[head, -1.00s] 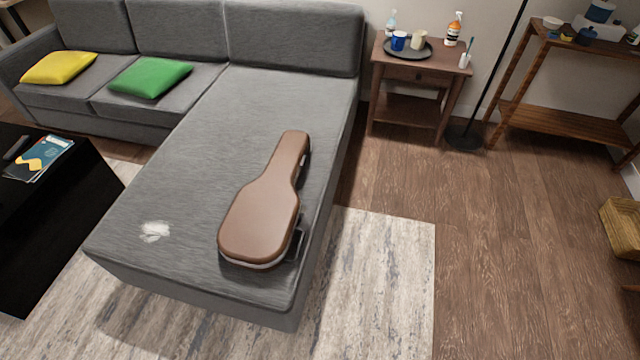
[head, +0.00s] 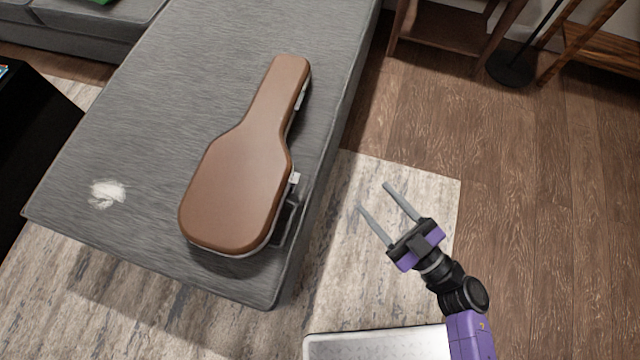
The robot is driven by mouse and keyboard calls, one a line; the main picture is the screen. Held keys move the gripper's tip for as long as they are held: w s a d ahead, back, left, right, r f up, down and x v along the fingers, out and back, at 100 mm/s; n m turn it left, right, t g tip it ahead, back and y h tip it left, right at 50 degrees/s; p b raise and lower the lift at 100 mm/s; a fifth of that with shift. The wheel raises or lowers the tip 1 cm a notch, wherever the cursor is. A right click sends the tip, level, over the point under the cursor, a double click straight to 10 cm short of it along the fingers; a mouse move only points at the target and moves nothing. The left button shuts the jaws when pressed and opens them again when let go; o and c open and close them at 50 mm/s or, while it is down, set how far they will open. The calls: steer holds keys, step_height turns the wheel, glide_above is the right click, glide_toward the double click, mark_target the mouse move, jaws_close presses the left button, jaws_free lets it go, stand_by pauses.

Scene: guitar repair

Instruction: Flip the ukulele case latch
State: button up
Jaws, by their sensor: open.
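The brown ukulele case (head: 240,165) lies closed and flat on the grey sofa chaise, its narrow end pointing away. Two light metal latches show on its right side: one near the waist (head: 294,179) and one by the neck (head: 303,97). A dark handle (head: 286,222) sticks out from the same side, near the wide end. Whether each latch is fastened is too small to tell. My gripper (head: 374,196) is open and empty, right of the case and apart from it, over the rug, with its fingers pointing up and left in the picture.
The chaise (head: 150,140) has a clear top around the case, with a white patch (head: 106,193) at left. Its right edge runs close beside the case. The rug (head: 335,270) and wooden floor (head: 430,120) on the right are free. A side table (head: 450,30) and lamp base (head: 511,68) stand beyond.

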mark_target(296, 183)
steer(key=w+a+f+n+g+y+b, duration=0.2)
steer(key=w+a+f+g+b, duration=0.25)
steer(key=f, duration=0.35)
steer(key=w+a+f+n+g+y+b, duration=0.2)
steer(key=w+a+f+g+b, duration=0.1)
steer(key=w+a+f+g, duration=0.25)
steer(key=shift+y, duration=0.3)
steer(key=shift+w+a+f+b, duration=0.35)
steer(key=shift+w+a, duration=0.15)
steer(key=shift+a, duration=0.5)
steer(key=shift+w+a+f+b, duration=0.35)
steer(key=shift+w+a, duration=0.15)
steer(key=shift+a, duration=0.5)
steer(key=shift+w+a+f+b, duration=0.35)
steer(key=shift+w+a, duration=0.15)
steer(key=shift+a, duration=0.5)
steer(key=shift+c, duration=0.2)
jaws_close()
